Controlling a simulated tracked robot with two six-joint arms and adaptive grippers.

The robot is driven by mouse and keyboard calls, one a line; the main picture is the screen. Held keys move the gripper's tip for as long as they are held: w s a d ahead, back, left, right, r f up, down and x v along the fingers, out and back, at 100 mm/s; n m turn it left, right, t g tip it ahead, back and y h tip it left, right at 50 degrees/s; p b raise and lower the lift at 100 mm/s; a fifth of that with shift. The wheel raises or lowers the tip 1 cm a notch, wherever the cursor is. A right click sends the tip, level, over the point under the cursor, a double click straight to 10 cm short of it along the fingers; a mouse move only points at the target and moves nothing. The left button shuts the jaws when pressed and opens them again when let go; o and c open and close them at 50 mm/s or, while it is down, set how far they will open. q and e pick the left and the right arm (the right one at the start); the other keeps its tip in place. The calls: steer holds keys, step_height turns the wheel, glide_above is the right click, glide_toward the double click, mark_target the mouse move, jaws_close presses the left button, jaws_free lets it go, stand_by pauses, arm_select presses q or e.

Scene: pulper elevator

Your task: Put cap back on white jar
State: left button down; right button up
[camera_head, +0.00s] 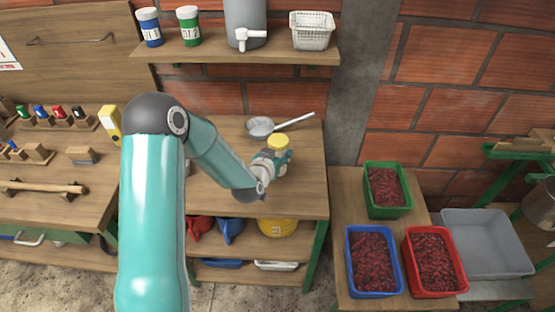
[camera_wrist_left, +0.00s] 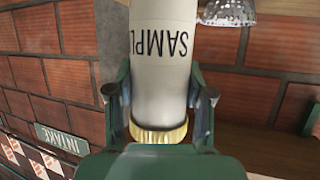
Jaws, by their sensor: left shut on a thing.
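The white jar (camera_wrist_left: 161,70) with the lettering "SAMPL" is between the fingers of my left gripper (camera_wrist_left: 160,100) in the left wrist view. The gripper is shut on the jar. The yellow cap (camera_wrist_left: 160,133) shows as a ridged band at the jar's end; it also shows in the head view (camera_head: 278,141), above my left gripper (camera_head: 274,165) at the table's right part. It appears to sit on the jar, but I cannot tell whether it is fully seated. My gripper hides much of the jar in the head view. My right gripper is not in view.
A strainer (camera_head: 260,127) lies on the wooden table (camera_head: 222,128) behind the gripper. A shelf (camera_head: 235,54) above holds two lidded jars, a grey container and a white basket (camera_head: 312,31).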

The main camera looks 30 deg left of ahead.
arm_select(q)
step_height(320, 180, down, 3)
steer(key=shift+f, duration=0.15)
steer(key=shift+c, duration=2.2)
jaws_free()
steer(key=shift+f, duration=0.1)
